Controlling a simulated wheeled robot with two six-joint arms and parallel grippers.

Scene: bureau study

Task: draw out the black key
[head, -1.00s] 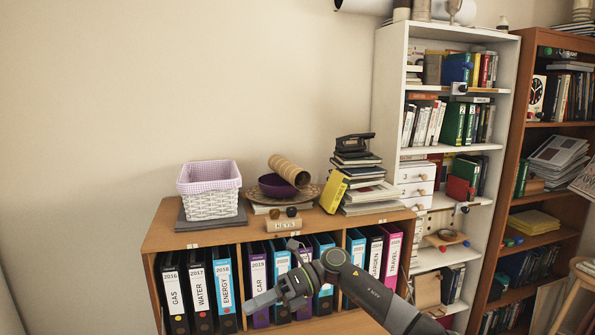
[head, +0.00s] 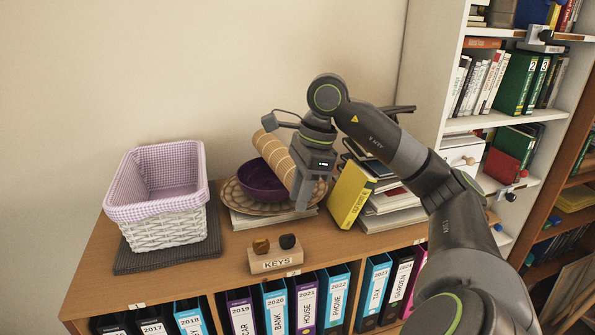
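A small wooden block marked KEYS (head: 276,263) sits near the front edge of the cabinet top. Two rounded key heads stick up from it: the black key (head: 287,241) on the right and a brown one (head: 261,246) on the left. The lower parts of both are hidden in the block. My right gripper (head: 307,201) points down above the cabinet top, behind and a little right of the black key, apart from it. It holds nothing that I can see. Its finger gap is not clear from this angle. My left gripper is out of view.
A white wicker basket (head: 170,232) stands left on a dark mat. A yellow book (head: 350,195) leans by a book stack at right. The top between basket and block is clear.

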